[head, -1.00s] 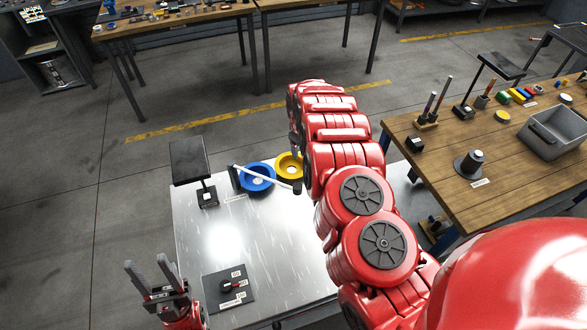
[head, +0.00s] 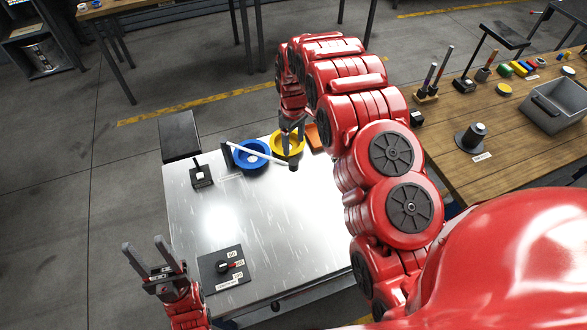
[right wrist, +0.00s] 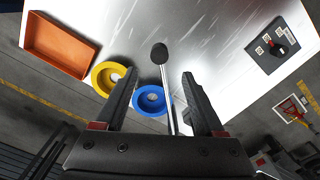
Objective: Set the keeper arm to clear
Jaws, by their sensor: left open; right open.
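My right gripper (head: 292,145) is open above the yellow bowl, close to the knob end. In the right wrist view, the rod (right wrist: 168,95) runs between the open fingers (right wrist: 160,78), with its knob (right wrist: 159,53) beyond the tips. I cannot tell whether a finger touches it. My left gripper (head: 143,243) is open and empty at the table's left front.
The metal table (head: 300,215) is largely clear in the middle. A dial plate (head: 226,267) lies front left. A black panel (head: 180,136) and a small post (head: 201,178) stand back left. An orange tray (right wrist: 60,46) is beside the yellow bowl. A wooden bench (head: 465,135) stands right.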

